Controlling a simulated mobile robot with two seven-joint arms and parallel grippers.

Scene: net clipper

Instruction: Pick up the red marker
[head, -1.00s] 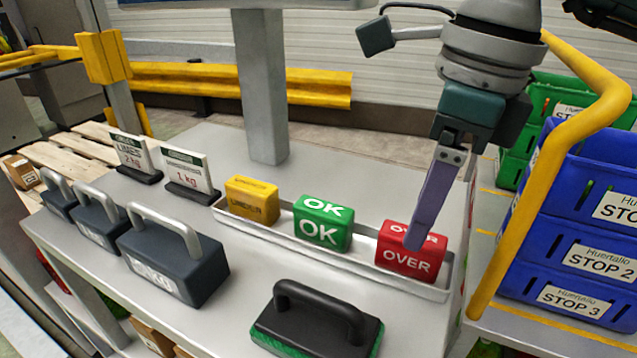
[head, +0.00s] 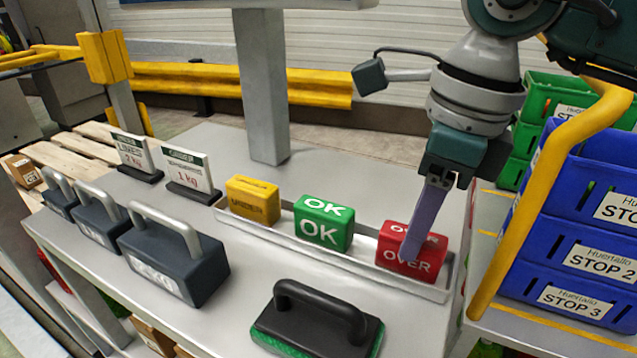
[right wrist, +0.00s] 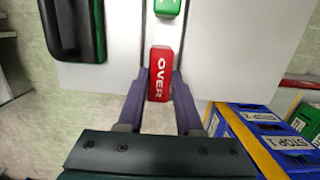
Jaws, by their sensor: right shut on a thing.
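The red marker (head: 398,262), a block lettered OVER, sits at the right end of a shallow metal tray (head: 300,240). My right gripper (head: 412,250) comes down on it from above, and one purple finger covers part of its front. In the right wrist view the red marker (right wrist: 160,75) lies between the two fingers of the right gripper (right wrist: 160,85), one along each side, and they are shut on it. The marker still appears to be down in the tray. My left gripper does not show.
A green OK block (head: 323,224) and a yellow block (head: 253,201) stand in the same tray to the left. A black-handled brush (head: 318,325) lies in front. Dark weights (head: 175,260) stand at left. A yellow rail (head: 540,190) and blue bins (head: 590,215) stand close on the right.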

